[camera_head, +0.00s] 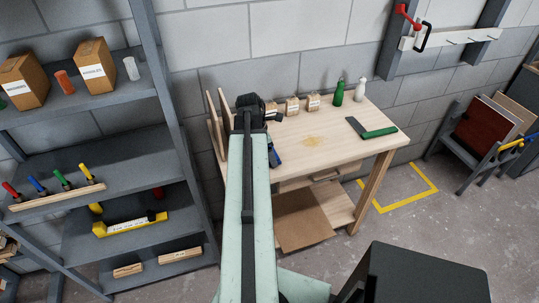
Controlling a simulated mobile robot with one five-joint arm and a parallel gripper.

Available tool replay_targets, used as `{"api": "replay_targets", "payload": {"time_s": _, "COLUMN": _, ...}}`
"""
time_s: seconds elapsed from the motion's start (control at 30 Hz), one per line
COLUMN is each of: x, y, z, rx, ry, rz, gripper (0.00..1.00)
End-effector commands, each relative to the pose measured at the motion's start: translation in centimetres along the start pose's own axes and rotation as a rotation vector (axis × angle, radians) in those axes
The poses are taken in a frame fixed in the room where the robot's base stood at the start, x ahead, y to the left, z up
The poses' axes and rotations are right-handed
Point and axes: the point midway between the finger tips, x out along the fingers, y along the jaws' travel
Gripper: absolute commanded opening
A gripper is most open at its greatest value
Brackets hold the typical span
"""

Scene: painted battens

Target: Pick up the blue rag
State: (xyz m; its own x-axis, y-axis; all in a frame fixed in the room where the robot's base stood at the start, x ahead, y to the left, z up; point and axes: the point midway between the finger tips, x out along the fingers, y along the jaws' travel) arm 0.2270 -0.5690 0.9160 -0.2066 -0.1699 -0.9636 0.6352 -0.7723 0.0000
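A small dark blue thing (275,155) lies on the left part of the wooden workbench (330,148), right beside my arm. It may be the blue rag, but it is partly hidden by the arm and too small to tell for sure. My gripper (272,117) is black and sits over the back left of the bench, farther back than the blue thing. Its fingers are too small and dark to show whether they are open or shut.
Small labelled boxes (292,106), a green bottle (339,93) and a white bottle (360,90) stand along the bench's back. A green-handled tool (378,132) lies at right. Upright boards (218,125) stand at left, near a grey shelf (165,105).

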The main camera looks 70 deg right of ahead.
Motion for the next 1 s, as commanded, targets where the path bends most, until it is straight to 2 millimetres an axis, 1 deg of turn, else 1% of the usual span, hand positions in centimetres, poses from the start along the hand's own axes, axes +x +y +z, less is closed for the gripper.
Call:
{"api": "replay_targets", "payload": {"time_s": 0.17, "x": -1.3, "y": 0.0, "z": 0.4, "rx": 0.000, "ry": 0.000, "rz": 0.000, "gripper": 0.47}}
{"api": "replay_targets", "payload": {"time_s": 0.27, "x": -2.8, "y": 0.0, "z": 0.8, "rx": 0.001, "ry": 0.000, "rz": 0.000, "gripper": 0.47}}
{"api": "replay_targets", "payload": {"time_s": 0.5, "x": -7.8, "y": 0.0, "z": 2.2, "rx": 0.001, "ry": 0.000, "rz": 0.000, "gripper": 0.47}}
{"api": "replay_targets", "payload": {"time_s": 0.6, "x": -9.3, "y": 0.0, "z": 2.7, "rx": 0.001, "ry": 0.000, "rz": 0.000, "gripper": 0.47}}
{"api": "replay_targets", "payload": {"time_s": 0.7, "x": -9.9, "y": 0.0, "z": 2.8, "rx": 0.001, "ry": 0.000, "rz": 0.000, "gripper": 0.47}}
{"api": "replay_targets", "payload": {"time_s": 0.93, "x": -9.6, "y": 0.0, "z": 2.8, "rx": 0.002, "ry": 0.000, "rz": -0.001, "gripper": 0.47}}
{"api": "replay_targets", "payload": {"time_s": 0.97, "x": -9.6, "y": 0.0, "z": 2.8, "rx": 0.002, "ry": 0.000, "rz": -0.001, "gripper": 0.83}}
{"api": "replay_targets", "payload": {"time_s": 1.0, "x": -9.6, "y": 0.0, "z": 2.8, "rx": 0.002, "ry": 0.000, "rz": -0.001, "gripper": 0.71}}
